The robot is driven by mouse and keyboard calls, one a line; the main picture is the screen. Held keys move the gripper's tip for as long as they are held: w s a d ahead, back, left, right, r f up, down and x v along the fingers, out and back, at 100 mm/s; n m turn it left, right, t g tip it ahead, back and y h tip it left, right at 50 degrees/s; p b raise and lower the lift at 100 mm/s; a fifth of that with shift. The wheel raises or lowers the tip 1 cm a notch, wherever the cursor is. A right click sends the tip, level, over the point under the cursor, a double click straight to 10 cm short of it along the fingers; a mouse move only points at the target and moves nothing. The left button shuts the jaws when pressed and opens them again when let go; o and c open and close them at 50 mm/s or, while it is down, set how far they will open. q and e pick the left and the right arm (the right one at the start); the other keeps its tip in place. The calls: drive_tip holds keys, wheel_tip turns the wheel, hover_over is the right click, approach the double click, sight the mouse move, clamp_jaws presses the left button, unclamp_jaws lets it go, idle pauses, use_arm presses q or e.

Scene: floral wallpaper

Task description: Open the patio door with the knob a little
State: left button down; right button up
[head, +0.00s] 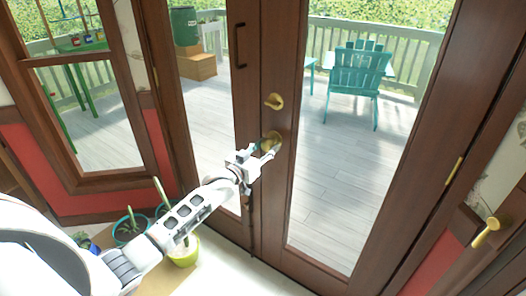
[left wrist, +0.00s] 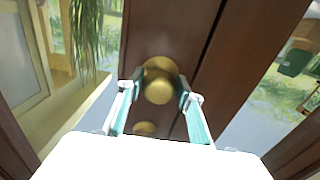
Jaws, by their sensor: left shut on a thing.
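The patio door (head: 283,190) is a dark brown wooden glass door, and it looks closed against the leaf on its left. Its round brass knob (head: 271,139) sits near the left edge of the door, below a brass latch turn (head: 274,101). My left gripper (head: 263,152) reaches in from the left and is shut on the knob. In the left wrist view the knob (left wrist: 159,86) lies between the two teal-padded fingers. The gripper hides part of the knob in the head view. My right gripper is not in view.
The left door leaf has a dark pull handle (head: 239,46). Potted plants (head: 184,251) stand on a low surface beneath my left arm. A brass lever (head: 486,232) is at the far right. Outside are a teal chair (head: 357,70) and a green barrel (head: 185,26).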

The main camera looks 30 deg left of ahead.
use_arm(q)
drive_tip(key=shift+r+n+p, duration=0.25)
drive_tip(key=shift+n+p, duration=0.05)
drive_tip(key=shift+n, duration=0.2)
drive_tip(key=n+p, duration=0.3)
drive_tip(key=n, duration=0.1)
drive_tip(key=shift+d+f+n+p, duration=0.1)
drive_tip(key=shift+n+p, duration=0.2)
drive_tip(key=shift+n, duration=1)
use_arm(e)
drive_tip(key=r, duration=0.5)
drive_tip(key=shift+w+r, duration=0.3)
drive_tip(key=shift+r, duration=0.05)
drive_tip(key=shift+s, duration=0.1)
use_arm(q)
drive_tip(key=shift+f+n, duration=0.1)
drive_tip(key=shift+n, duration=0.2)
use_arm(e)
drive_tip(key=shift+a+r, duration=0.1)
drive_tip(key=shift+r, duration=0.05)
